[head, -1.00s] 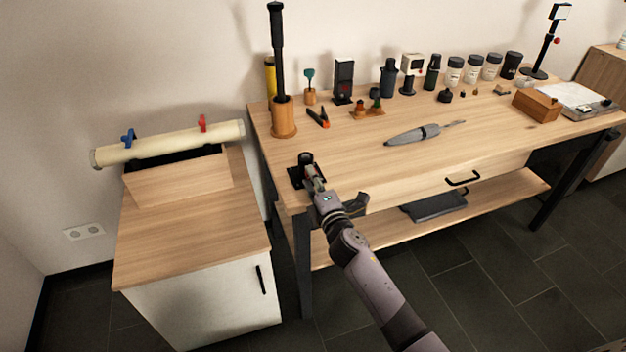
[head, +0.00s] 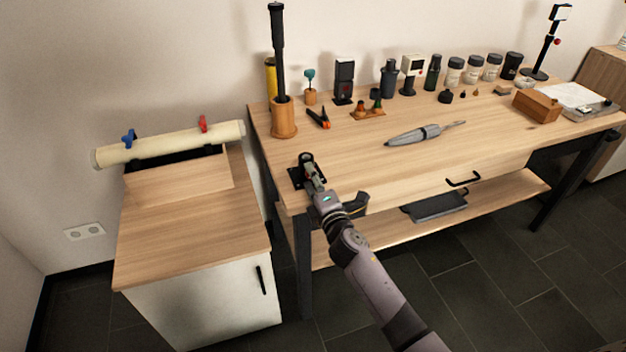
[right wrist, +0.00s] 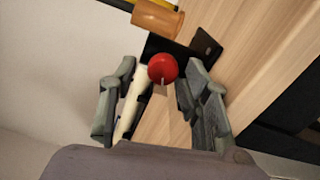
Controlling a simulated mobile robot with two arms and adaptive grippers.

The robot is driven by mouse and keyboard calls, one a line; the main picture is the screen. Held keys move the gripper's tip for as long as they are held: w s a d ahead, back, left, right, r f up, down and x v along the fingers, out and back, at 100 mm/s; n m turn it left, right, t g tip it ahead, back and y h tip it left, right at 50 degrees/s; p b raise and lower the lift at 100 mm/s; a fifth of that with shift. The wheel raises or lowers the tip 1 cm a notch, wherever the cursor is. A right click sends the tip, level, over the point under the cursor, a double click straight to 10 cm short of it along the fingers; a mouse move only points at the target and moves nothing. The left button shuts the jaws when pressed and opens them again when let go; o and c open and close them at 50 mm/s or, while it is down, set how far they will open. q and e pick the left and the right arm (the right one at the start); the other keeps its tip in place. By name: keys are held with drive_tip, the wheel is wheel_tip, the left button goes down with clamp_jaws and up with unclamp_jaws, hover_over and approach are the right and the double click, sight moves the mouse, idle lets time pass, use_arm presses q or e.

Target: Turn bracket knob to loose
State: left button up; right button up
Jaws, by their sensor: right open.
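The bracket knob (right wrist: 162,68) is a red ball-like knob with a short pale mark at its lower edge in the right wrist view. It sits in front of the black bracket (right wrist: 207,46). In the head view the bracket (head: 296,177) is at the table's front left corner, partly covered by my gripper. My right gripper (right wrist: 161,72) is open, with one finger on each side of the knob; I cannot tell whether either finger touches it. In the head view my right gripper (head: 308,172) hides the knob. My left gripper is not in view.
A black-handled tool stands in a wooden cup (head: 284,118) behind the bracket. Orange-handled pliers (head: 319,118) and a grey pen-like tool (head: 420,134) lie on the wooden table (head: 350,160). A cabinet (head: 190,235) with a clamped roll (head: 165,145) stands at left. The table's front middle is clear.

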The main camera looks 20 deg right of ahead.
drive_tip(key=shift+s+f, duration=0.1)
drive_tip(key=shift+f, duration=0.1)
drive_tip(key=shift+s+f, duration=0.1)
drive_tip(key=shift+s, duration=0.4)
drive_tip(key=s, duration=0.7)
drive_tip(key=shift+d+r, duration=0.15)
drive_tip(key=shift+r, duration=0.1)
